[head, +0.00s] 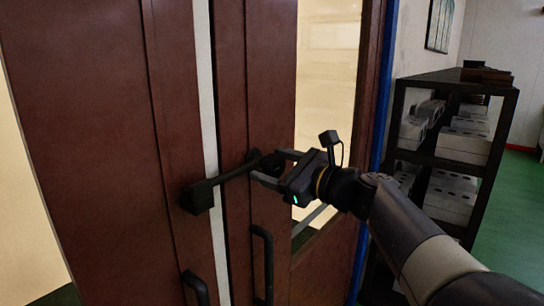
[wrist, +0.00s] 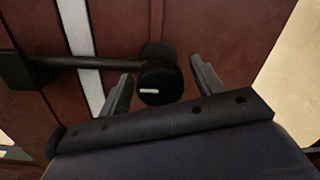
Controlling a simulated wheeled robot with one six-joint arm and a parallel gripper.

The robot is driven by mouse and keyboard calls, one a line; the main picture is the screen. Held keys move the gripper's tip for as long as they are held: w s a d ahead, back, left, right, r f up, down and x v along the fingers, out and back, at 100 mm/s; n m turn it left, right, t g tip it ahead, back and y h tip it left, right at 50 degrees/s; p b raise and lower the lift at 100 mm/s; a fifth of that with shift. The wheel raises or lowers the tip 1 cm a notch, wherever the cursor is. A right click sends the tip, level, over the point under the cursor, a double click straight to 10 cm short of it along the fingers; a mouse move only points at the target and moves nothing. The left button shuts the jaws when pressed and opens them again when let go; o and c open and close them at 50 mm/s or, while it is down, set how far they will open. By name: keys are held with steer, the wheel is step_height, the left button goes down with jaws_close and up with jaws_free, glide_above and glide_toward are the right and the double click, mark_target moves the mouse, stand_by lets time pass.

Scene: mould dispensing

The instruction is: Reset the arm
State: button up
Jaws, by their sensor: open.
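My gripper (head: 271,167) is open in the head view, in front of the dark red double doors (head: 105,130). Its fingers reach towards the round black knob (head: 272,163) at the right end of a dark bar latch (head: 225,178). In the wrist view the two fingers (wrist: 165,88) stand on either side of the knob (wrist: 160,82), with a gap on each side. The bar (wrist: 85,62) runs left from the knob across the pale seam between the doors to a black block (head: 197,196).
Two black door handles (head: 263,262) (head: 196,289) sit below the latch. A dark shelf (head: 455,150) with pale boxes stands at the right, beside green floor (head: 518,220).

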steer(key=shift+m+p, duration=1.15)
steer(key=shift+m, duration=0.05)
steer(key=shift+r, duration=0.1)
